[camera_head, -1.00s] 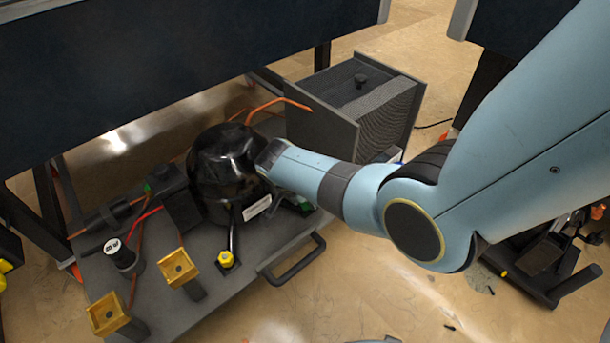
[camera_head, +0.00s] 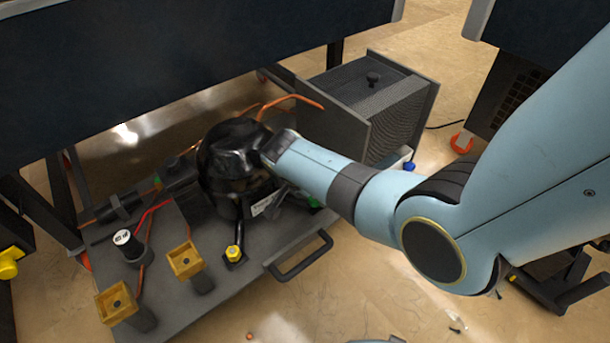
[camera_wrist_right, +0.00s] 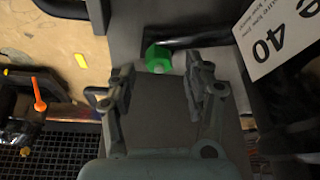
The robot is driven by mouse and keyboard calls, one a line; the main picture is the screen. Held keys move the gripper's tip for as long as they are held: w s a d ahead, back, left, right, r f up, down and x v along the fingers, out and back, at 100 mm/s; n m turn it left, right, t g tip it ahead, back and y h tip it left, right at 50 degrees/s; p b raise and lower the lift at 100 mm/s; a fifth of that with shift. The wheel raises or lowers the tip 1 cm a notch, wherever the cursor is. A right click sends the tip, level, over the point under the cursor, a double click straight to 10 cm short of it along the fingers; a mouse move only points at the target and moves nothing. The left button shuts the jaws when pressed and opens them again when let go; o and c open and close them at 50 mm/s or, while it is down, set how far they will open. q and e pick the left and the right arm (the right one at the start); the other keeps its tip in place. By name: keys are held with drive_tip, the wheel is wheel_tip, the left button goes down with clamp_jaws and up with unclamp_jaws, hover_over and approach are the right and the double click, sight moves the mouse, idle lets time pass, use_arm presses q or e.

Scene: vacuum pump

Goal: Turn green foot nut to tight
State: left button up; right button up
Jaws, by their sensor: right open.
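The green foot nut (camera_wrist_right: 158,58) is a small hex nut at the foot of the black pump body (camera_head: 228,165). In the right wrist view it stands just beyond the fingertips and between their lines. A small green part of it shows in the head view (camera_head: 314,202), beside my right arm. My right gripper (camera_wrist_right: 160,82) is open, with one finger on each side and nothing between them. I cannot tell whether a finger touches the nut. In the head view my wrist hides most of this gripper. My left gripper is not in view.
The pump stands on a grey base plate (camera_head: 240,285) with a handle (camera_head: 300,258). A yellow-capped fitting (camera_head: 234,253), a black-and-white cylinder (camera_head: 127,245) and two yellow-topped posts (camera_head: 186,260) stand left of the nut. A finned grey box (camera_head: 375,95) stands behind. A white label (camera_wrist_right: 268,38) is close to the right finger.

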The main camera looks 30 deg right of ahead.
drive_tip(key=v, duration=1)
